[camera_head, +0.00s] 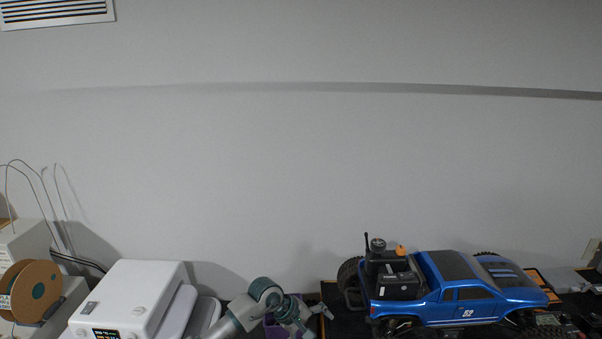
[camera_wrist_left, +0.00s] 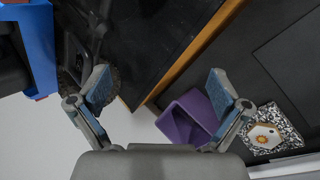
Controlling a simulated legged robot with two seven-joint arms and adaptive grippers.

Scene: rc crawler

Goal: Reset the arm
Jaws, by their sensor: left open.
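My left arm (camera_head: 240,315) comes in at the bottom of the head view. Its gripper (camera_head: 314,321) is low in front of the wall, left of the blue RC crawler (camera_head: 460,302). In the left wrist view the gripper (camera_wrist_left: 160,88) has its two blue-padded fingers spread wide with nothing between them. A purple open box (camera_wrist_left: 178,126) lies below and beyond the fingers, near the right one; part of it shows behind the gripper in the head view (camera_head: 275,327). Part of the blue crawler (camera_wrist_left: 38,45) shows at the wrist view's left edge. My right gripper is not in view.
A white printer-like machine (camera_head: 135,295) and an orange-brown filament spool (camera_head: 36,288) stand at the left. The dark mat (camera_wrist_left: 160,30) has an orange-brown edge. A patterned tile with a hexagon (camera_wrist_left: 263,137) lies right of the purple box.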

